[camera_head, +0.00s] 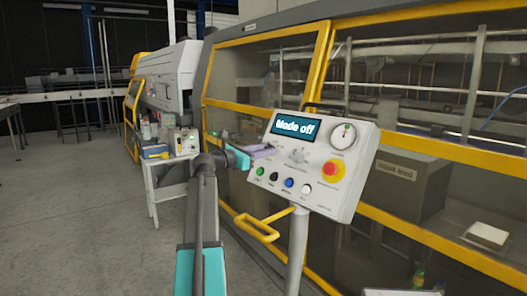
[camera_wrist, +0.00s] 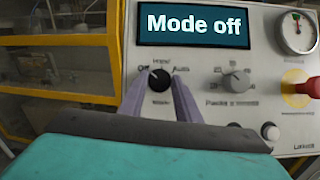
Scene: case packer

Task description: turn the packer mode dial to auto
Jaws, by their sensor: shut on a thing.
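The packer mode dial (camera_wrist: 159,80) is a small black knob on the light grey control panel (camera_head: 352,182), below the display. The labels "Off" and "Auto" show at its upper left and upper right. Its pale pointer mark leans to the upper left, toward "Off". The display (camera_head: 296,127) reads "Mode off"; it also shows in the wrist view (camera_wrist: 194,24). My gripper (camera_wrist: 160,84), with purple-grey fingers, is shut on the dial, one finger on each side. In the head view my gripper (camera_head: 262,151) reaches the panel's left part and hides the dial.
A grey selector knob (camera_wrist: 236,80) sits right of the dial. A red emergency stop (camera_head: 331,171) on yellow and a round gauge (camera_head: 343,136) are further right. Several push buttons line the panel's lower edge. A yellow handle (camera_head: 262,229) juts out below. A cluttered side table (camera_head: 160,162) stands left.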

